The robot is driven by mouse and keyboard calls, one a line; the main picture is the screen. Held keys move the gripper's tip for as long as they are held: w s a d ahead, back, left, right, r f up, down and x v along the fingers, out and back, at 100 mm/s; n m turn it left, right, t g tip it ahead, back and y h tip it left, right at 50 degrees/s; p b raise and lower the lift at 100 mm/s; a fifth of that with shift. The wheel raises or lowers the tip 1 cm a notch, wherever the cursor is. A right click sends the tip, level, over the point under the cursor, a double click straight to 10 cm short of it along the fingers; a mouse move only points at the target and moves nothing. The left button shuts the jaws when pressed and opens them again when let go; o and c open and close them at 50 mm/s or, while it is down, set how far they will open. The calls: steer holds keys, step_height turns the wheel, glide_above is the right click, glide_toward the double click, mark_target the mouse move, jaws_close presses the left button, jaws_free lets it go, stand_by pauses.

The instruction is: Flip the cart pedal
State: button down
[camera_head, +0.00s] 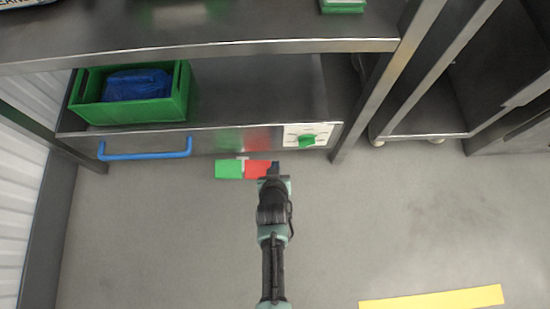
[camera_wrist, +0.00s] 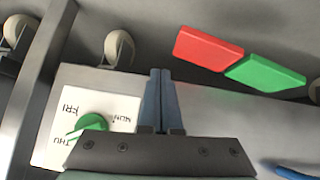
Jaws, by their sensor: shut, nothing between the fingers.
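The cart pedal has a red half (camera_head: 257,169) and a green half (camera_head: 229,169), set below the front edge of the cart. In the wrist view the red half (camera_wrist: 208,48) lies ahead and right of my fingers, with the green half (camera_wrist: 265,75) further right. My gripper (camera_head: 273,168) is at the red end of the pedal in the head view, where it overlaps that end. In the wrist view its fingers (camera_wrist: 160,88) are shut together with nothing between them, and a gap shows between them and the red half. I cannot tell whether any part touches the pedal.
The cart front carries a blue handle (camera_head: 146,150) and a white dial panel with a green knob (camera_head: 307,141). The knob (camera_wrist: 87,126) is close left of my fingers. Caster wheels (camera_wrist: 118,47) show beneath. A green crate (camera_head: 131,112) stands on the shelf. Yellow tape (camera_head: 432,299) marks open floor.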

steer(key=d+p+v, duration=0.2)
steer(key=p+v, duration=0.4)
steer(key=v, duration=0.4)
steer(key=shift+r, duration=0.2)
steer(key=shift+w, duration=0.1)
